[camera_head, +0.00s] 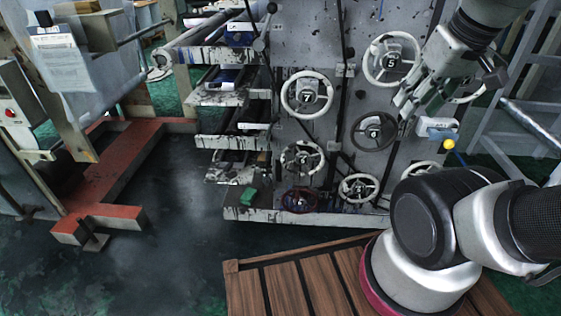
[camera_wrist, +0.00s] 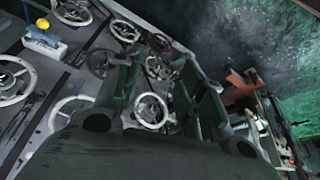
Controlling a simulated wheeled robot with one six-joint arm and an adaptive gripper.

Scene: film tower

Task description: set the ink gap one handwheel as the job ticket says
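Several handwheels are on the grey machine panel (camera_head: 335,20). A white one marked 7 (camera_head: 307,95) is left of centre and a white one marked 5 (camera_head: 391,60) is upper right. A dark one (camera_head: 373,132) sits between and below them, and more are lower down. I cannot tell which is ink gap one. A paper sheet (camera_head: 62,60), possibly the job ticket, hangs at upper left; its text is unreadable. My gripper (camera_head: 408,108) is in front of the panel's right side, partly hiding a white wheel. In the wrist view my gripper (camera_wrist: 158,76) has spread fingers, with a wheel (camera_wrist: 151,110) visible between them.
Rollers and ink-stained trays (camera_head: 222,95) project from the panel's left. A white box with a yellow knob (camera_head: 449,144) is at right, near a ladder-like frame (camera_head: 530,115). A slatted wooden platform (camera_head: 290,280) is in front. Dark floor (camera_head: 170,240) is open at left.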

